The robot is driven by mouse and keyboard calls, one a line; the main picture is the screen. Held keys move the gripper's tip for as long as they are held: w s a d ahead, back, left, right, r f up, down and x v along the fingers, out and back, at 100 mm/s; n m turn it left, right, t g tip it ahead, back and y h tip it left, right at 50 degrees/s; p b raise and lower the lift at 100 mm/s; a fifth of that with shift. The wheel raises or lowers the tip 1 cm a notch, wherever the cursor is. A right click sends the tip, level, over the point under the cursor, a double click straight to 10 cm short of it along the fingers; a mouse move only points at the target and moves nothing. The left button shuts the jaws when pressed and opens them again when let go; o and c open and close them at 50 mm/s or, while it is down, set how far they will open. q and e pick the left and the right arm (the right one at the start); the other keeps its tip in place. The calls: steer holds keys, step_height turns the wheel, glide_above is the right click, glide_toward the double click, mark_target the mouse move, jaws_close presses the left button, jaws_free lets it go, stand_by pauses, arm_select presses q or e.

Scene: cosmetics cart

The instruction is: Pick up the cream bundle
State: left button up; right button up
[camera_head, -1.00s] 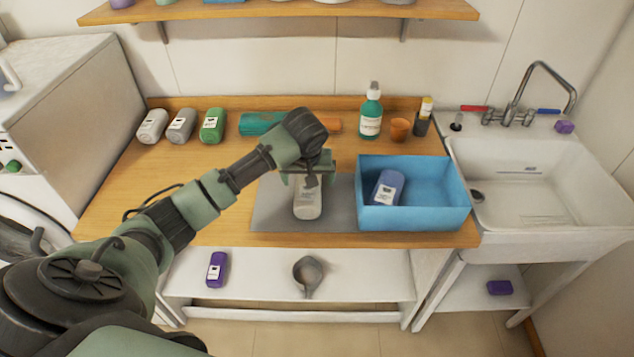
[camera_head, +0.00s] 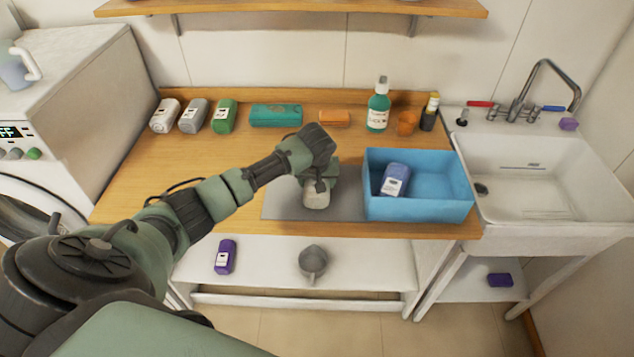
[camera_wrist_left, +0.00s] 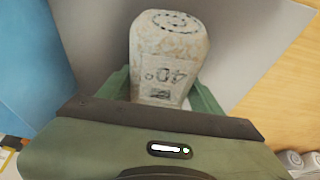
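The cream bundle (camera_head: 317,197) is a pale bottle-shaped pack on the grey mat (camera_head: 283,205) on the wooden counter. My left gripper (camera_head: 318,187) is over it in the head view and hides its far part. In the left wrist view the cream bundle (camera_wrist_left: 168,60) lies between the two green fingers of my left gripper (camera_wrist_left: 162,90), one finger along each side. I cannot tell whether the fingers press on it. The bundle appears to be still at the mat. My right gripper is out of view.
A blue open box (camera_head: 425,210) holding a blue-purple pack (camera_head: 395,179) stands just right of the mat. White, grey and green packs (camera_head: 224,116) stand at the back left. A teal bottle (camera_head: 378,106) and an orange cup (camera_head: 407,122) stand behind the box. The sink (camera_head: 540,180) is at right.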

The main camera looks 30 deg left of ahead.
arm_select(q)
steer(key=c, duration=0.6)
steer(key=shift+o, duration=0.2)
steer(key=shift+r, duration=0.15)
steer(key=shift+w+r, duration=0.15)
steer(key=shift+r, duration=0.5)
step_height(320, 180, up, 18)
steer(key=b, duration=0.4)
steer(key=shift+r, duration=0.25)
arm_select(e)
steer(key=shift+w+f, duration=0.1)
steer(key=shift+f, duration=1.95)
